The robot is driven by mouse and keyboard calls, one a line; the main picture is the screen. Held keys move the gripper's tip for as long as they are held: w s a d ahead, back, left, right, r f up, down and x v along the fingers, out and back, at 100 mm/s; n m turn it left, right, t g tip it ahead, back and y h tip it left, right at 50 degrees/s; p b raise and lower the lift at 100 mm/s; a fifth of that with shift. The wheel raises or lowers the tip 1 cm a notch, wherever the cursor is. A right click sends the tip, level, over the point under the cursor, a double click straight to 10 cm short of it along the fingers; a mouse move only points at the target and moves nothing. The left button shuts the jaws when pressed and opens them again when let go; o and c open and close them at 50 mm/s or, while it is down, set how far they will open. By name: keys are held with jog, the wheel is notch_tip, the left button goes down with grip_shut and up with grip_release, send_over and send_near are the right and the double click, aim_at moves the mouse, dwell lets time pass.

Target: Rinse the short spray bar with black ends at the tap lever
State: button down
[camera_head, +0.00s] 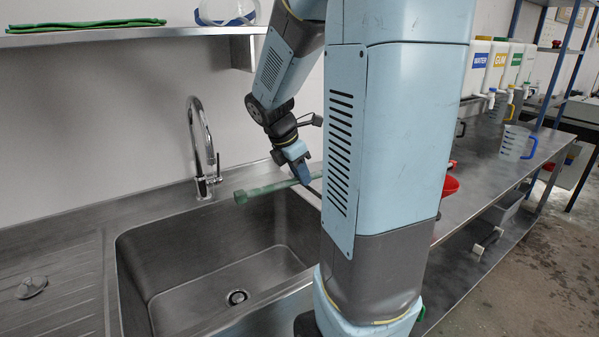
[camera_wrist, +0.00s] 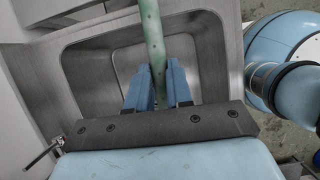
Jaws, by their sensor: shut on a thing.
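My gripper (camera_head: 302,175) is shut on a green spray bar (camera_head: 262,190) and holds it above the sink, near its back right part. In the wrist view the bar (camera_wrist: 151,35) runs between the two blue fingers (camera_wrist: 157,88), and small holes show along it. Its left end in the head view looks green; the other end is hidden behind my arm, so I cannot tell its colour. The chrome tap (camera_head: 200,135) stands behind the sink, left of the bar and apart from it. Its lever (camera_head: 217,168) is low on the right of the spout. No water shows.
The steel sink basin (camera_head: 160,255) is empty, with a drain in its floor. A ribbed drainboard (camera_head: 60,285) lies left. A shelf (camera_head: 130,36) hangs above. A clear jug (camera_head: 516,142), labelled containers (camera_head: 480,65) and a red bowl (camera_head: 450,186) stand right.

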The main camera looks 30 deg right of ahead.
jog(key=w+a+f, duration=0.2)
jog(key=w+a, duration=0.4)
jog(key=w, duration=0.5)
jog(key=shift+w+a+f, duration=0.25)
jog(key=shift+w+f, duration=0.05)
jog(key=shift+w, duration=0.1)
dwell(0.4)
jog(key=shift+w+d, duration=0.1)
jog(key=shift+d, duration=0.05)
dwell(0.5)
jog(key=shift+w+d, duration=0.2)
jog(key=shift+d, duration=0.2)
jog(key=shift+s+a, duration=0.1)
jog(key=shift+a, duration=0.1)
jog(key=shift+s+a, duration=0.2)
jog(key=shift+a, duration=0.15)
dwell(0.3)
jog(key=s+d, duration=0.3)
jog(key=s, duration=0.4)
jog(key=shift+d, duration=0.4)
dwell(0.3)
